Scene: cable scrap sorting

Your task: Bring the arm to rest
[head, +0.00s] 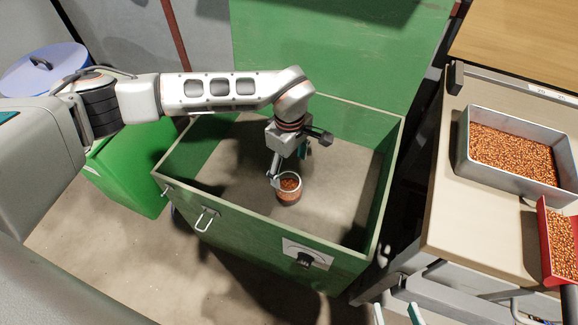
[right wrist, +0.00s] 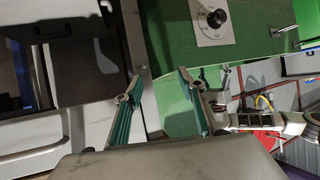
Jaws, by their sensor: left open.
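My left arm reaches in from the left over an open green box (head: 376,205) in the head view. My left gripper (head: 287,167) points down inside it, open, just above and beside a small round jar (head: 290,199) with copper-coloured granules. One finger is at the jar's left rim; I cannot tell whether it touches. The jar stands upright on the box floor. My right gripper (right wrist: 160,86) is open and empty in the right wrist view, its teal-padded fingers apart. Only its fingertips show at the bottom edge of the head view (head: 396,314).
The box has a raised green lid (head: 335,50) behind and a dial (head: 305,259) on its front. At right, a bench (head: 460,220) holds a metal tray (head: 515,183) and a red tray (head: 549,268) of granules. A green bin (head: 130,170) stands left.

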